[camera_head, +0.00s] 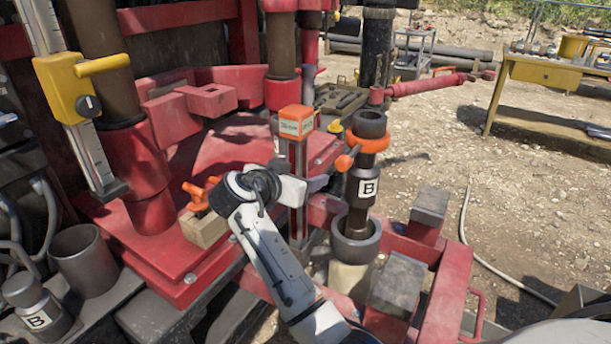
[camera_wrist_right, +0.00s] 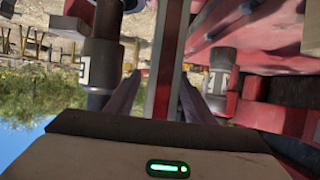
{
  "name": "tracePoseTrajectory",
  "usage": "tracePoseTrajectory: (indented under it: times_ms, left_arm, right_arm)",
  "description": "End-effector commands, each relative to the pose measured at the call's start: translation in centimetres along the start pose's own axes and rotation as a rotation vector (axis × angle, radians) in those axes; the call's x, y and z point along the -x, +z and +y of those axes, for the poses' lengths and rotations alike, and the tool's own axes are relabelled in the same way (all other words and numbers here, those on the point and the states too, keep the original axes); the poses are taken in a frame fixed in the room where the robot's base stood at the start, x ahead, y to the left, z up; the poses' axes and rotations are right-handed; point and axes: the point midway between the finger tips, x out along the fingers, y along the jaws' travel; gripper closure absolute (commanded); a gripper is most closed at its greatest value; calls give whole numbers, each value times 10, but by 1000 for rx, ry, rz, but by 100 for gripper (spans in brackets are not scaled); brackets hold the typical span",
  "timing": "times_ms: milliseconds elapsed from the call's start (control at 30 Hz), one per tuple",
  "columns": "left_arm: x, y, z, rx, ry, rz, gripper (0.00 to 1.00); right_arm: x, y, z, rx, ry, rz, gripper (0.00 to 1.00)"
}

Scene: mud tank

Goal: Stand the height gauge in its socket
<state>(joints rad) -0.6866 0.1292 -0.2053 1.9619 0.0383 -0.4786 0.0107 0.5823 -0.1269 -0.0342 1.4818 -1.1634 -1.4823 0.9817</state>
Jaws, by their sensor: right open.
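My right gripper (camera_head: 314,184) is at mid-view, well right of the gauge, by a red post with an orange-topped box. In the upside-down right wrist view, its open fingers (camera_wrist_right: 160,85) lie either side of the red post (camera_wrist_right: 166,55). My left gripper is not in view.
A dark cylinder labelled B (camera_head: 364,188) with an orange collar stands in a ring right of my right gripper. A wooden block (camera_head: 203,228) with an orange handle sits on the red deck. An empty grey cup (camera_head: 86,262) and another B-labelled piece (camera_head: 38,310) are at lower left.

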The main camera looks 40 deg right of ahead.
Motion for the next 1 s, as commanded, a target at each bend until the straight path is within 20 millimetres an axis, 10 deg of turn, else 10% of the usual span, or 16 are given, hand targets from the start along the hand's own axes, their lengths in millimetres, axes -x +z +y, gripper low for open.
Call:
tracePoseTrajectory:
  times_ms: [633,1000]
  left_arm:
    - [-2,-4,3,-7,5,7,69]
    - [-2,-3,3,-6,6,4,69]
  right_arm:
    - [91,0,-1,-2,-3,2,52]
    - [104,-1,0,-1,0,3,52]
